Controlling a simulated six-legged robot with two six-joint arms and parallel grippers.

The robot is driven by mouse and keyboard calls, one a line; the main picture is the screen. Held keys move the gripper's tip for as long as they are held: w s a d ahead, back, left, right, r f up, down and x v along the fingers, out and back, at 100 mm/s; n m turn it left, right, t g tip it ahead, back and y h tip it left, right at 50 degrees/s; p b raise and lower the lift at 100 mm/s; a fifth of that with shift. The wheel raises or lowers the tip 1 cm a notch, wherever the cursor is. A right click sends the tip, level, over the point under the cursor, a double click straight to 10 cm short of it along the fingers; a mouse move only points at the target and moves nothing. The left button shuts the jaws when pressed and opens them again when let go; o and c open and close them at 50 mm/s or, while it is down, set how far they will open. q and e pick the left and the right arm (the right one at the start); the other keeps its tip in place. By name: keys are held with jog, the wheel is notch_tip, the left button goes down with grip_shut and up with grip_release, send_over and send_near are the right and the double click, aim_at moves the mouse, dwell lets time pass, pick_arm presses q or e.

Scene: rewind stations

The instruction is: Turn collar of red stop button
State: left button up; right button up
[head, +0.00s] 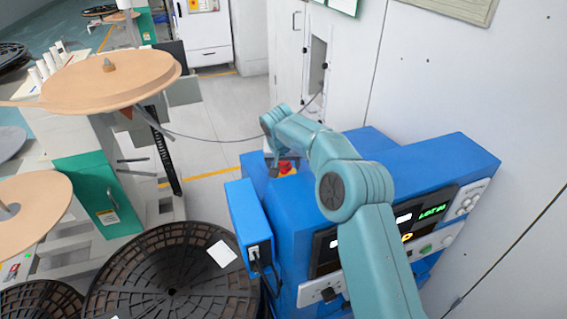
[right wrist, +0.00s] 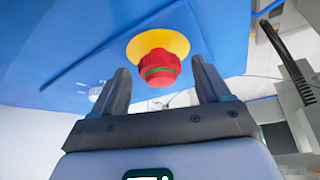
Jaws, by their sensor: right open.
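The red stop button (right wrist: 159,70) sits on a yellow round base on the blue cabinet face, with a green ring around it. In the head view the button (head: 287,167) shows as a small red spot on top of the blue cabinet (head: 385,153), partly behind my arm. My right gripper (right wrist: 161,88) is open, with one finger on each side of the button in the right wrist view. The fingers look apart from the button; I cannot tell the exact depth. In the head view my right gripper (head: 274,160) is small and partly hidden by its own wrist. My left gripper does not show.
A blue box (head: 249,222) juts from the cabinet's left side. Large black reels (head: 172,285) lie at the lower left. A tan disc (head: 110,80) stands at the left. A grey cable (head: 215,139) hangs behind. The wall is close on the right.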

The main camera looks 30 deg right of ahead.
jog(key=b+v, duration=0.1)
jog(key=v, duration=1.5)
jog(key=shift+r, duration=0.1)
